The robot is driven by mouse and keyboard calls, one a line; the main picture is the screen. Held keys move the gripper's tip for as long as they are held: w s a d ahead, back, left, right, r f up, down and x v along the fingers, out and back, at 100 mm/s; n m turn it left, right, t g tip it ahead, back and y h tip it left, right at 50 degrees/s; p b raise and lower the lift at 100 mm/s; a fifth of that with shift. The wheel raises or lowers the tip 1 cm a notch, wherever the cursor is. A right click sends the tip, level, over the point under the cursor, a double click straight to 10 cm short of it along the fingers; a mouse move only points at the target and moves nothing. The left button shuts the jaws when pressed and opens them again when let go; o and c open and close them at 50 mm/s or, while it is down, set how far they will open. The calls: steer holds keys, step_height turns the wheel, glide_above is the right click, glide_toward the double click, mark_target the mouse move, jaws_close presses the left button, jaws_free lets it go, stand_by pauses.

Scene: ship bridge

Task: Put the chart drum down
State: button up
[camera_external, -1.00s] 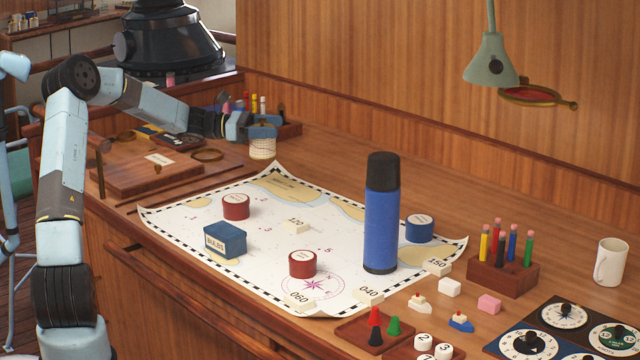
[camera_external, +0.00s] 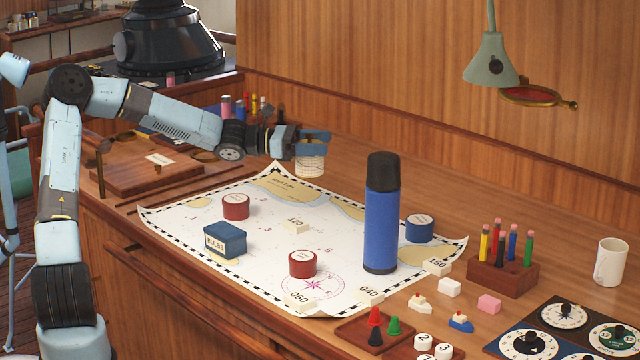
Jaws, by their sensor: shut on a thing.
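My gripper (camera_external: 311,140) is shut on the chart drum (camera_external: 310,163), a small pale cylinder with a grid pattern. The blue fingers cover the drum's upper part. The drum hangs upright in the air, and in the picture it appears over the far edge of the chart (camera_external: 190,226) on the wooden desk. I cannot tell its exact height.
On the chart are two red drums (camera_external: 236,208) (camera_external: 302,265), a blue box (camera_external: 225,241), a blue drum (camera_external: 419,229), number blocks and a tall blue flask (camera_external: 381,215). A pencil block (camera_external: 503,275) and white mug (camera_external: 610,262) stand right. The desk behind the chart is fairly clear.

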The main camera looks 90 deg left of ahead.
steer(key=w+a+f, duration=0.8)
steer(key=w+f, duration=0.1)
steer(key=w, duration=0.1)
steer(key=shift+w+f, duration=0.35)
steer(key=shift+w, duration=0.05)
steer(key=shift+a+f, duration=0.15)
steer(key=shift+f, duration=1.45)
steer(key=o, duration=1.1)
steer(key=shift+f, duration=0.1)
steer(key=shift+o, duration=0.2)
steer(key=s, duration=0.7)
steer(key=shift+s+a, duration=0.25)
steer(key=shift+a, duration=0.05)
